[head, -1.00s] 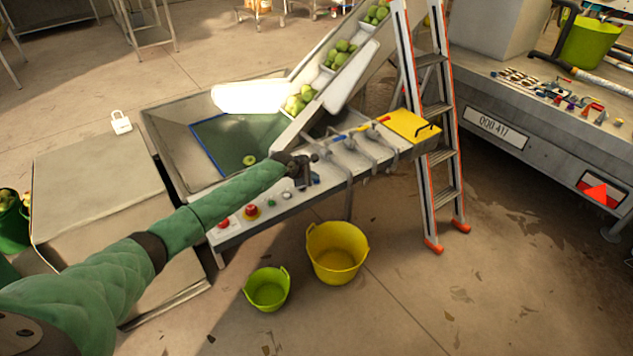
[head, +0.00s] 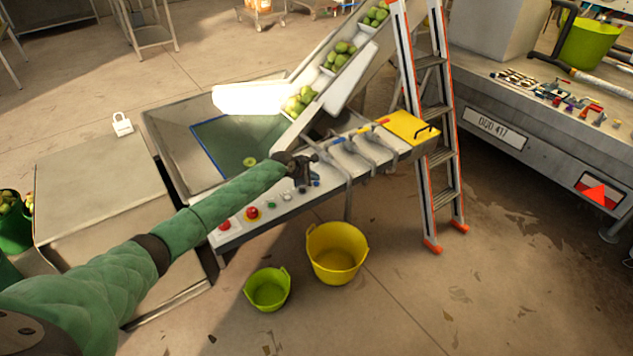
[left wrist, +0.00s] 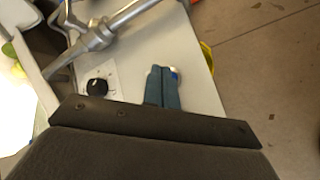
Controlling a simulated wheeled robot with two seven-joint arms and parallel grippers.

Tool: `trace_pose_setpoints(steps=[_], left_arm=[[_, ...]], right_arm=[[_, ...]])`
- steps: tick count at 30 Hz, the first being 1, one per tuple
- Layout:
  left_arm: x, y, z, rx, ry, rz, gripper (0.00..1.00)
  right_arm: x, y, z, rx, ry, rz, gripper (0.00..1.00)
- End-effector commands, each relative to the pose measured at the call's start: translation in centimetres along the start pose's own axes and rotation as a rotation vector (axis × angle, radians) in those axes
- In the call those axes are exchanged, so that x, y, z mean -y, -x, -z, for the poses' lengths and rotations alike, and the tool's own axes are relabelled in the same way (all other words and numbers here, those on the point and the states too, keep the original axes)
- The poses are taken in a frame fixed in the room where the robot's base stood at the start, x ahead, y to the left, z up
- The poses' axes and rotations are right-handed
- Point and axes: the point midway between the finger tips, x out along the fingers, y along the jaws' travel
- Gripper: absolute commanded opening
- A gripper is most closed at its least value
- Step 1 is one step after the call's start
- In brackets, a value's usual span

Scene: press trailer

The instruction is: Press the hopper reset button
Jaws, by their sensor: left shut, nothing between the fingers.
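The control panel (head: 240,232) is a pale sloping ledge along the front of the hopper (head: 175,145). It carries a red button (head: 225,225), a red mushroom button on yellow (head: 252,212), smaller buttons and a blue button (head: 316,183). I cannot read which one is the hopper reset. My left gripper (head: 304,185) is shut and empty, over the panel beside the blue button. In the left wrist view its closed fingertips (left wrist: 163,69) overlap a blue-and-white button (left wrist: 175,73), partly hidden; contact cannot be told. My right gripper is not in view.
A black knob (left wrist: 97,86) and grey valve pipes (left wrist: 100,35) stand close to the left gripper. A conveyor with green fruit (head: 340,55) rises behind. A ladder (head: 430,130) stands to the right. Yellow (head: 337,265) and green (head: 267,300) buckets sit on the floor below.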

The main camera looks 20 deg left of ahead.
Motion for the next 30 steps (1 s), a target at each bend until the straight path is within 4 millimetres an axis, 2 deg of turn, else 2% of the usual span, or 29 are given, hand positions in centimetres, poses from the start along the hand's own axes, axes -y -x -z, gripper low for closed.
trace_pose_setpoints(steps=[11, 30], left_arm=[[-0.1, 0.1, -0.1, 0.0, 0.0, 0.0, 0.0], [-2.5, 3.5, -2.6, 0.001, 0.001, 0.0, 0.0]], right_arm=[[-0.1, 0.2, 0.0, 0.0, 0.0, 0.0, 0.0], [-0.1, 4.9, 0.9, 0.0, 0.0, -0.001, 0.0]])
